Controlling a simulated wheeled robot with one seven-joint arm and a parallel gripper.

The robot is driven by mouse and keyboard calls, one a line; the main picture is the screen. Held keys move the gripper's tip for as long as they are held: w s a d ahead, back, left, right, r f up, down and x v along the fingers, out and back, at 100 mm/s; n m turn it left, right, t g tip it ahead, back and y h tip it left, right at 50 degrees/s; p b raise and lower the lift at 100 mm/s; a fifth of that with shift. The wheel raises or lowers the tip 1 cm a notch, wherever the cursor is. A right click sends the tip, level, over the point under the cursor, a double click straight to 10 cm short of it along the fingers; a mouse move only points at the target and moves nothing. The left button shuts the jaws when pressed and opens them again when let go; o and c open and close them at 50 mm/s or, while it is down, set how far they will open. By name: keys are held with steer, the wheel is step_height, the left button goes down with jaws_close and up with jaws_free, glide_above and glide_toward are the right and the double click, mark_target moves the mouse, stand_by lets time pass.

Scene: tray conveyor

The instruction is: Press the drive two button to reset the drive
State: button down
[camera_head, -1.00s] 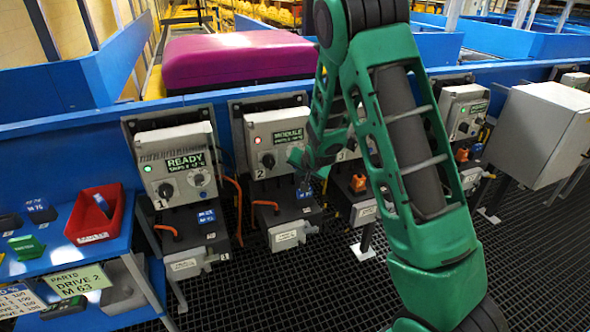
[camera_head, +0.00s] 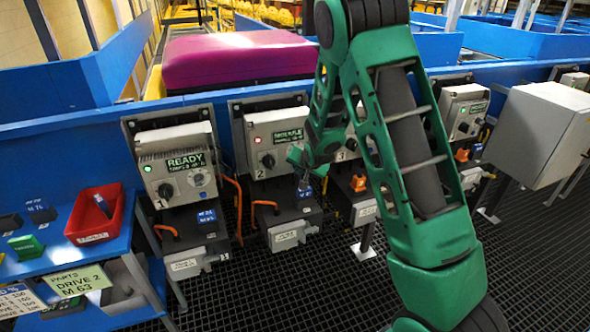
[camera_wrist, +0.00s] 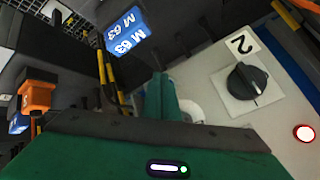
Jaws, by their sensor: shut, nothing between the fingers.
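The drive 2 box (camera_head: 283,128) is pale grey, with a red lamp (camera_head: 258,140), a lit display (camera_head: 287,135) and a black knob (camera_head: 268,160). The wrist view shows its "2" label (camera_wrist: 242,43), knob (camera_wrist: 245,82) and glowing red lamp (camera_wrist: 305,133). My gripper (camera_head: 302,168) is shut and empty at the lower right of the box face. In the wrist view, its fingers (camera_wrist: 163,98) partly cover a pale rounded part (camera_wrist: 192,110), possibly the button; contact cannot be told. A blue module marked M 63 (camera_wrist: 127,33) sits in the unit below.
Drive 1 (camera_head: 175,150) at left shows READY and a green lamp. Drive 3 is partly behind my arm. A grey cabinet (camera_head: 540,130) stands at right.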

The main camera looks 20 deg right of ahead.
steer(key=shift+w, duration=0.45)
stand_by(0.4)
steer(key=shift+s, duration=0.85)
steer(key=shift+s, duration=0.1)
steer(key=shift+s, duration=2.45)
